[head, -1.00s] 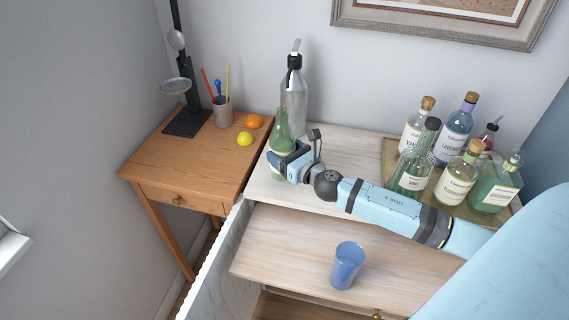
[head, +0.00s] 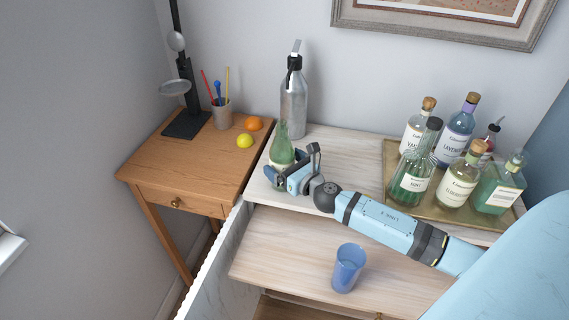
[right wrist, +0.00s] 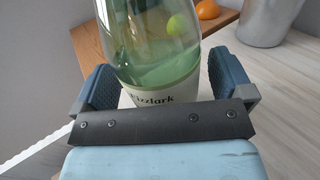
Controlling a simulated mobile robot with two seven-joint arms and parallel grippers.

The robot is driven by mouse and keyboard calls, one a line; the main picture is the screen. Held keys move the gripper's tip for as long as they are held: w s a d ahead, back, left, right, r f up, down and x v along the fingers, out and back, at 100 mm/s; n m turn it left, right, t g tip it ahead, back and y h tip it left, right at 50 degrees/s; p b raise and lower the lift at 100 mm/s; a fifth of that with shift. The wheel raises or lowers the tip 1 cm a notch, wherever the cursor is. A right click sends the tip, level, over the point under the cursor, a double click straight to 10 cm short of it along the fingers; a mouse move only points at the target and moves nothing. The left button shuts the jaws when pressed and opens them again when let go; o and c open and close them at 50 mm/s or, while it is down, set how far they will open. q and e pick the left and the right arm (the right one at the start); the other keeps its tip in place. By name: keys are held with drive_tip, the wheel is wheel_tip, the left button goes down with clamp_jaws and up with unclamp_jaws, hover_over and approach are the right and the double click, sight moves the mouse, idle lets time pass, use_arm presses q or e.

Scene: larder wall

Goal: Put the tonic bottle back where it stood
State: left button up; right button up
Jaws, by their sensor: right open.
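The tonic bottle, a green glass bottle (head: 282,150) with a pale label, appears upright at the left front of the pale cabinet top (head: 340,154). My right gripper (head: 286,172) is around its lower part, with its jaws open. The right wrist view shows the bottle (right wrist: 158,50) between the two fingers of my right gripper (right wrist: 160,84), with part of its label readable as "zzlark". The bottle's base is hidden behind the gripper, so I cannot see its contact with the top. My left gripper is not in view.
A steel dispenser bottle (head: 294,105) stands behind the tonic bottle. A brass tray (head: 393,160) with several bottles is at right. A blue cup (head: 347,268) stands on the lower wooden surface.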

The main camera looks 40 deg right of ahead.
drive_tip(key=shift+r, duration=0.3)
drive_tip(key=s, duration=0.3)
drive_tip(key=s+d+b, duration=0.1)
drive_tip(key=s, duration=0.3)
drive_tip(key=s+b, duration=0.1)
drive_tip(key=s, duration=0.3)
drive_tip(key=shift+d+f, duration=0.15)
drive_tip(key=shift+f, duration=0.1)
drive_tip(key=shift+s+r, duration=0.1)
drive_tip(key=shift+s, duration=0.35)
